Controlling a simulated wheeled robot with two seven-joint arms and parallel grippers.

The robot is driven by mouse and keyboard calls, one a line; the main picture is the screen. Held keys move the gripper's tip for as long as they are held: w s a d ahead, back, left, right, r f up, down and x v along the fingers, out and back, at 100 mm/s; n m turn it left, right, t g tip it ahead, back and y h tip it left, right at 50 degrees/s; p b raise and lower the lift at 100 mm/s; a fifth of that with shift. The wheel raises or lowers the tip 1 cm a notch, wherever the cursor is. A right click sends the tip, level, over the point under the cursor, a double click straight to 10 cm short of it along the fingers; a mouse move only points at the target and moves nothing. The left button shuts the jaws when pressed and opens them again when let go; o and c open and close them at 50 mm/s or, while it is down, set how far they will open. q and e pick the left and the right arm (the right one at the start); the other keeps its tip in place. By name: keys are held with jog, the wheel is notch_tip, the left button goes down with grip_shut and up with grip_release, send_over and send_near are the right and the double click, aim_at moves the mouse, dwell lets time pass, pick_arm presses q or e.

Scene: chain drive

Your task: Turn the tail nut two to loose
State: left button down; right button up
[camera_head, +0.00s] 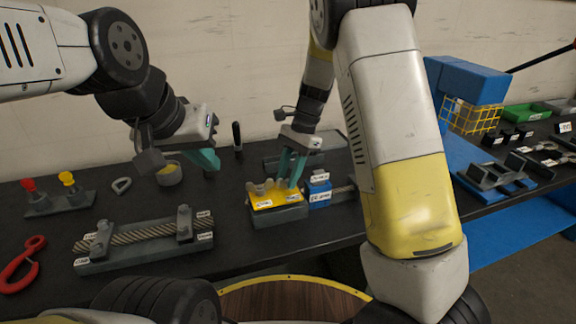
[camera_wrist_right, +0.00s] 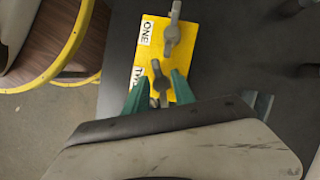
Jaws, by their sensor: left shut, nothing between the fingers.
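A yellow-topped block (camera_head: 284,205) stands at the middle of the bench in the head view, with grey wing nuts on it. In the right wrist view its yellow plate (camera_wrist_right: 188,55) carries a nut (camera_wrist_right: 172,36) beside the label ONE and tail nut two (camera_wrist_right: 157,77) beside a partly covered label TWO. My right gripper (camera_wrist_right: 159,80) is over the plate, its green fingers apart on either side of nut two, with gaps visible. In the head view the right gripper (camera_head: 291,168) comes down at the block's right part. My left gripper (camera_head: 212,170) is shut and empty, above the bench to the left.
A blue labelled block (camera_head: 319,190) stands right beside the yellow one. A yellow wire basket (camera_head: 470,115) is at right.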

grip_shut()
jog(key=shift+n+g+h, duration=0.3)
jog(key=shift+n+h, duration=0.1)
jog(key=shift+n, duration=1.1)
grip_release()
jog(key=v, duration=0.7)
jog(key=shift+r, duration=0.3)
